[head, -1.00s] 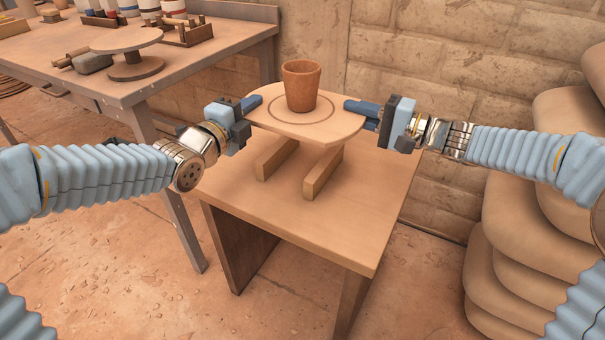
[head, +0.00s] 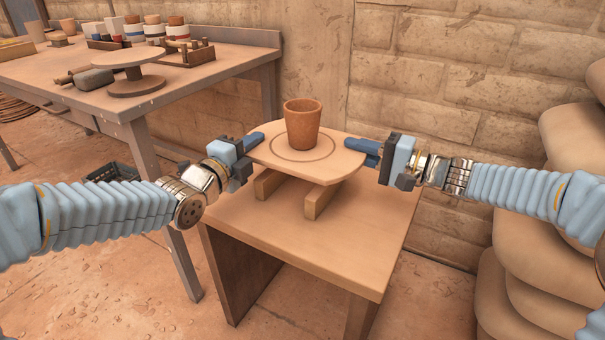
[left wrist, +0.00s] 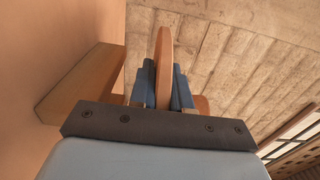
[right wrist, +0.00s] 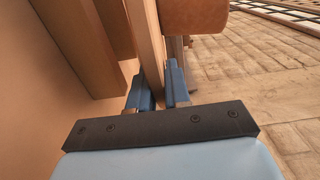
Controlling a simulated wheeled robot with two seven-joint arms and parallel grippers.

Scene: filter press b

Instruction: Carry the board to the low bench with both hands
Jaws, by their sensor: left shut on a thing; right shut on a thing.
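The pale wooden board (head: 343,166) is level, with a brown clay pot (head: 303,126) standing upright inside the ring marked on it. The low bench (head: 300,245) is below, with two wooden strips (head: 322,202) on its top. The board is over the strips, with a gap beside the strip (left wrist: 85,85) in the left wrist view. My left gripper (head: 254,142) is shut on the board's left edge, which stands between its fingers (left wrist: 163,85). My right gripper (head: 365,150) is shut on the right edge; its fingers (right wrist: 160,85) also show in the right wrist view.
A taller work table (head: 215,70) at the back left carries a round stand (head: 134,60), several cups and tools. A dark crate (head: 112,172) is on the floor beneath it. Stacked sacks (head: 545,235) stand at the right. A brick wall (head: 450,70) is close behind the bench.

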